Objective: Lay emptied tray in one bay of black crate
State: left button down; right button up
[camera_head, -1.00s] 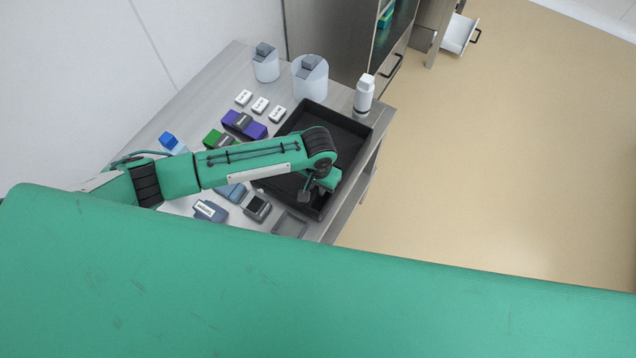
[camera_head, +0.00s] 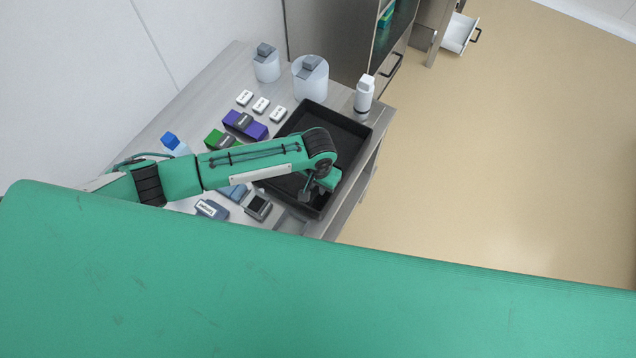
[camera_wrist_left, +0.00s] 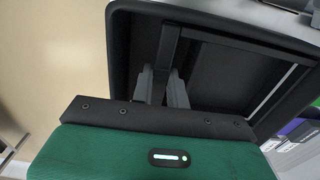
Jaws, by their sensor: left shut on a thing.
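The black crate (camera_head: 357,128) stands on the table's right part and has high walls. My left gripper (camera_head: 306,195) is over its near end in the head view; the arm covers part of the crate. In the left wrist view the gripper's fingers (camera_wrist_left: 163,88) are shut on the edge of a dark grey tray (camera_wrist_left: 240,46). The tray reaches up and right from the fingers, in front of the crate's dark inside; its exact height above the crate floor cannot be told. My right gripper is not in view.
Two white tubs (camera_head: 310,80) and a white bottle (camera_head: 364,94) stand at the back. Small white boxes (camera_head: 261,105), a purple box (camera_head: 259,131), a green box (camera_head: 214,138) and a dark device (camera_head: 258,206) lie left of the crate. Open floor lies to the right.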

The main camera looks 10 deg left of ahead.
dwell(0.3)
pick_arm(q)
jog(key=c, duration=1.3)
grip_release()
jog(key=c, duration=0.3)
notch_tip(320, 180, up, 7)
jog(key=p, duration=0.8)
